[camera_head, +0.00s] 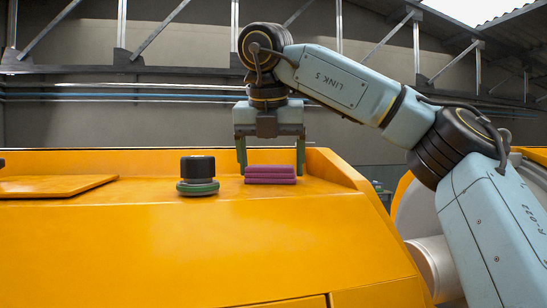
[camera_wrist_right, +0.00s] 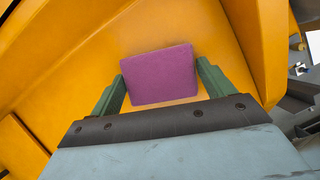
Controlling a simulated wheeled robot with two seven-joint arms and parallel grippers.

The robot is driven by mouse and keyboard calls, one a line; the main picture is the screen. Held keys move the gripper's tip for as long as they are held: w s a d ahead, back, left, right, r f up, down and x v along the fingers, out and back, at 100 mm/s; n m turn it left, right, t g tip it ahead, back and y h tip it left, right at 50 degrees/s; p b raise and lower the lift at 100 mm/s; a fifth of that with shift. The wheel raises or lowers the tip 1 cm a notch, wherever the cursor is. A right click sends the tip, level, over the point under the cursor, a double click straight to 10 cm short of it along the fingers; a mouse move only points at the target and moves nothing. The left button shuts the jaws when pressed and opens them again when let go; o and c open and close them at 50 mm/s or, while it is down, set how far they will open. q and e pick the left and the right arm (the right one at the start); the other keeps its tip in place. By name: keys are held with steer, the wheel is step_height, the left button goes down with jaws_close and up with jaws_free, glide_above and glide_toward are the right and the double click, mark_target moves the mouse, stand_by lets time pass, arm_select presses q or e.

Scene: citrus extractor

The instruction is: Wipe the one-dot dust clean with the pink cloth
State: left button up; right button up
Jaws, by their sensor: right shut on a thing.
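The pink cloth (camera_head: 270,175) is a folded, layered magenta block on the orange machine top, right of centre in the head view. In the right wrist view the cloth (camera_wrist_right: 160,75) lies flat between the green fingers. My right gripper (camera_head: 271,168) points straight down and is shut on the cloth, one finger at each side. In the wrist view its fingertips (camera_wrist_right: 160,70) flank the cloth's edges. I cannot tell whether the cloth is lifted off the surface. No one-dot dust can be made out in either view. My left gripper is out of view.
A black knob-like piece with a green base (camera_head: 198,176) stands just left of the cloth. A flat orange panel (camera_head: 55,186) lies at far left. A raised orange rim (camera_head: 340,168) bounds the top behind and right of the cloth. The near orange slope is clear.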

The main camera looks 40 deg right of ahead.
mark_target(295, 168)
steer(key=shift+w+d, duration=0.35)
steer(key=shift+w, duration=0.3)
steer(key=shift+w+d, duration=0.35)
steer(key=shift+w, duration=0.25)
steer(key=shift+s+d, duration=0.45)
steer(key=shift+d, duration=0.2)
steer(key=shift+s+d, duration=0.4)
steer(key=shift+d, duration=0.25)
steer(key=shift+s+a, duration=0.5)
steer(key=shift+s, duration=0.45)
steer(key=shift+s+a, duration=0.5)
steer(key=shift+s, duration=0.4)
steer(key=shift+s+a, duration=0.5)
steer(key=shift+s, duration=0.45)
steer(key=shift+s+a+f, duration=0.1)
steer(key=shift+s+a, duration=0.3)
steer(key=shift+s, duration=0.25)
steer(key=shift+s+a+f, duration=0.1)
steer(key=shift+s+a, duration=0.3)
steer(key=shift+s, duration=0.25)
steer(key=shift+s, duration=0.1)
